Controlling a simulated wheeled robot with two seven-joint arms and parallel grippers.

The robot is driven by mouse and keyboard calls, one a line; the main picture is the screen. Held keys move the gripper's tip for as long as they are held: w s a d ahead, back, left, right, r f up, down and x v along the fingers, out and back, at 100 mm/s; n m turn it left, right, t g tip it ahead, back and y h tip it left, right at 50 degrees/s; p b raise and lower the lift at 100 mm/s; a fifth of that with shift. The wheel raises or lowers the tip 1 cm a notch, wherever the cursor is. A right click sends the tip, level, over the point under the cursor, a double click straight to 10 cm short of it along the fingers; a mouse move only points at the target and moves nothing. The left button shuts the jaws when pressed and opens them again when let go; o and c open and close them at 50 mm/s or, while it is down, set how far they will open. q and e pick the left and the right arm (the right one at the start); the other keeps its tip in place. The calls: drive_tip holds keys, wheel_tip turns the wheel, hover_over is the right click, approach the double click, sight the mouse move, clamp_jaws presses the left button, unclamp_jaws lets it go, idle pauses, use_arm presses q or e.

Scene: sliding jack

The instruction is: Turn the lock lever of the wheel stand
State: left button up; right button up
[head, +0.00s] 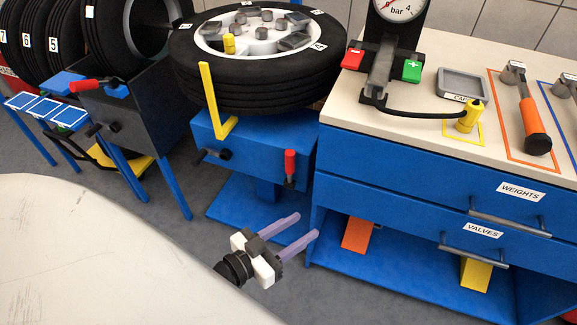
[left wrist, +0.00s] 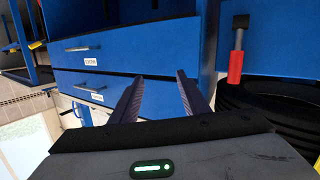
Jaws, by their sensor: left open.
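The wheel stand (head: 250,150) is a blue box under a tyre (head: 245,70) that lies flat on it. In the left wrist view the red lever (left wrist: 236,60) shows at the upper right. My left gripper (head: 305,229) is open and empty, below and in front of the lever, apart from it. Its two purple fingers (left wrist: 158,85) face the blue drawer cabinet in the wrist view. My right gripper is not in view.
A blue workbench (head: 345,140) with drawer handles stands right of the stand. A yellow pointer (head: 208,95) rises beside the tyre.

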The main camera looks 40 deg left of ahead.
sight(287, 160)
use_arm(q)
drive_tip(key=w+a+r+n+t+y+b, duration=0.1)
drive_tip(key=w+a+y, duration=0.15)
drive_tip(key=a, duration=0.45)
drive_tip(key=w+a+n+t+y, duration=0.1)
drive_tip(key=w+a+y, duration=0.15)
drive_tip(key=a, duration=0.35)
drive_tip(key=w, duration=0.2)
drive_tip(key=w+b, duration=0.1)
drive_tip(key=w, duration=0.2)
drive_tip(key=w+b, duration=0.1)
drive_tip(key=w, duration=0.2)
drive_tip(key=shift+w+a+r, duration=0.2)
drive_tip(key=shift+a, duration=0.2)
drive_tip(key=shift+w, duration=0.5)
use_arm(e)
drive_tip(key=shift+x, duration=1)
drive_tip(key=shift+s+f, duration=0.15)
use_arm(q)
clamp_jaws()
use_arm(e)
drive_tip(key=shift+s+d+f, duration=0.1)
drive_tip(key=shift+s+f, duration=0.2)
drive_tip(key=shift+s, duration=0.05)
